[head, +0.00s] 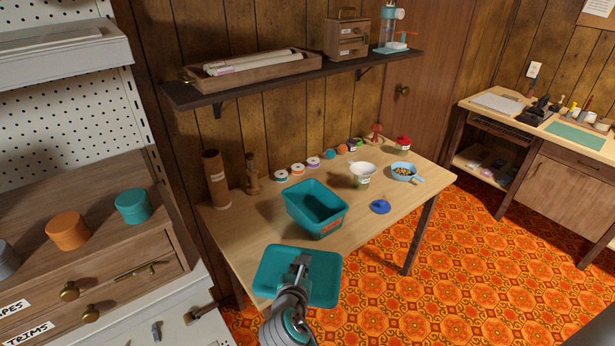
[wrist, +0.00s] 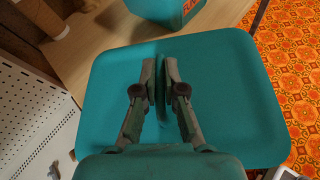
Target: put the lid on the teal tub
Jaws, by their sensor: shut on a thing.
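The teal tub (head: 318,226) stands upright and open on the wooden table, with an orange-red label on its side. Its lower part shows at the top of the wrist view (wrist: 160,8). The teal lid (head: 268,274) is flat and rectangular with rounded corners. My gripper (head: 302,262) is shut on the lid's raised middle grip, seen between the fingers in the wrist view (wrist: 161,88). The lid hangs roughly level at the table's near edge, on the near side of the tub and apart from it. My gripper hides part of the lid.
On the table (head: 370,225), a blue lid-like disc (head: 380,206), a white bowl (head: 362,175) and a blue pan of beads (head: 402,172) sit right of the tub. Spools and a brown cylinder (head: 216,178) stand behind. A shelf (head: 300,78) overhangs the back.

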